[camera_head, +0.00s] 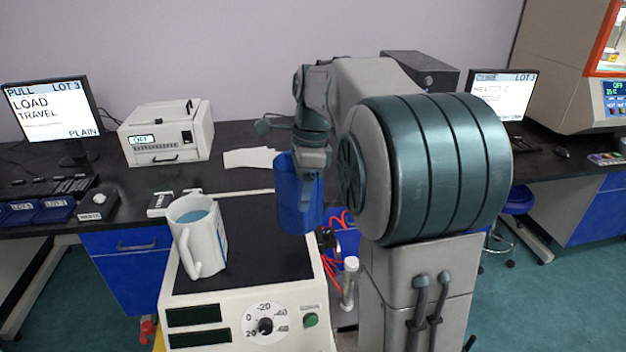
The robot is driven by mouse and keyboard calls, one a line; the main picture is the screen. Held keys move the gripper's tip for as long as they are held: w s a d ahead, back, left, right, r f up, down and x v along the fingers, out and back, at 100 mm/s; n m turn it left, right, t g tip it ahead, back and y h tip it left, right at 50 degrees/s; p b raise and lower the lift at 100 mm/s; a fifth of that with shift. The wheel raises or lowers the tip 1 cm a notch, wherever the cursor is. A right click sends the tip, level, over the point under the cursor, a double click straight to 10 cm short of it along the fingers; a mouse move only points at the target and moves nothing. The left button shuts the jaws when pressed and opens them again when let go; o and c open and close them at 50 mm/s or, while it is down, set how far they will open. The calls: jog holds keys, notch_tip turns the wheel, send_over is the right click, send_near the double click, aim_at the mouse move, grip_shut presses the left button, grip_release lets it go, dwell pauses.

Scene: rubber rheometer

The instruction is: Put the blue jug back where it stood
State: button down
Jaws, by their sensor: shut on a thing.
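The blue jug (288,203) hangs in my gripper (312,175) at the right edge of the white machine's black top. The jug looks roughly upright. My gripper is shut on it, and the fingers cover part of its right side. I cannot tell whether the jug's base touches anything. A white jug (200,240) with blue contents stands on the left part of the black top (245,270), its handle facing the front.
The white machine (245,315) has a dial and a green button in front. A clear cylinder (348,283) and red wires stand right of it. Behind, a dark bench (235,180) carries papers (250,157), a white box device (168,132) and a monitor (50,108). The black top's middle is clear.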

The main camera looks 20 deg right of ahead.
jog(key=s+a+f, duration=0.1)
jog(key=a+f, duration=0.4)
jog(key=f, duration=0.2)
jog(key=shift+s+a+f+p, duration=0.15)
jog(key=shift+s+a+p, duration=0.05)
jog(key=shift+a+p, duration=0.1)
jog(key=shift+f, duration=0.1)
jog(key=c, duration=0.6)
grip_release()
jog(key=shift+s+f, duration=0.1)
notch_tip(320, 180, up, 11)
jog(key=d, duration=0.2)
jog(key=s+f+n+t+h, duration=0.1)
jog(key=s+f+n, duration=0.4)
jog(key=s+n, duration=0.4)
jog(key=s+f+n+t, duration=0.2)
jog(key=s+f+n, duration=0.3)
jog(key=s+n, duration=0.4)
jog(key=shift+a+n+h, duration=0.4)
jog(key=shift+a+n, duration=0.05)
jog(key=shift+n, duration=0.75)
